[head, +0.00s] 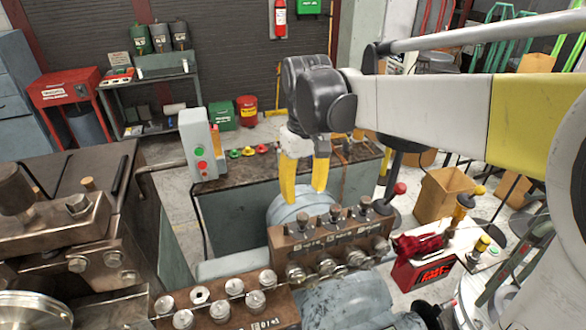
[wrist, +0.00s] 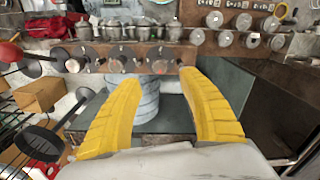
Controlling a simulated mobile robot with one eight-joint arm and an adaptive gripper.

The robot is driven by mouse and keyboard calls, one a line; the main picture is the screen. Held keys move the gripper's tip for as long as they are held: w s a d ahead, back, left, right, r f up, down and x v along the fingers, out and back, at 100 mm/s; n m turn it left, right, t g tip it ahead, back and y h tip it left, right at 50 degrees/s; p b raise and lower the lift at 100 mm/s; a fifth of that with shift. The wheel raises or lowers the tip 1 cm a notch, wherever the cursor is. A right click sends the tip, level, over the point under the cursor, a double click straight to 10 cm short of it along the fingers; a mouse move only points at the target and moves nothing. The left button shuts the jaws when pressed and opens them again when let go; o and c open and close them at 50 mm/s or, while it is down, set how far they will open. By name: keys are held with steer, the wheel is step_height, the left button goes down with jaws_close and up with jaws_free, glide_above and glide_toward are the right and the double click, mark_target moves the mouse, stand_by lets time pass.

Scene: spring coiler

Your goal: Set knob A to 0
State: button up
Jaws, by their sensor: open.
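My gripper (head: 304,191) hangs with its two yellow fingers pointing down and spread apart, empty. It is above and behind a brown metal block (head: 330,236) with a row of knob-like fittings (head: 335,213) along its top. In the wrist view the open fingers (wrist: 158,82) point toward the block's other side, which has a row of round dark knobs, at left (wrist: 72,65), middle (wrist: 117,64) and right (wrist: 160,66). The right knob appears roughly between the fingertips, with a visible gap. I cannot read which knob is A or where any knob points.
A grey control box (head: 198,145) with green and red buttons stands to the left. Rollers (head: 220,311) crowd the front plate. A dark-topped bench (head: 240,172) lies behind the gripper.

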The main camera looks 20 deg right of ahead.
steer(key=shift+r, duration=1.85)
steer(key=s+f+t+b, duration=0.2)
steer(key=s+f+b, duration=0.2)
steer(key=f+b, duration=0.2)
steer(key=s+f+m+t+b, duration=0.1)
steer(key=s+f+t+b, duration=0.1)
steer(key=s+f+b, duration=0.2)
steer(key=s+f+m+t+b, duration=0.1)
steer(key=s+f+t+b, duration=0.2)
steer(key=f+b, duration=0.6)
step_height(320, 180, down, 7)
steer(key=shift+s+r+b, duration=0.1)
steer(key=shift+s+b, duration=0.25)
steer(key=shift+s, duration=0.45)
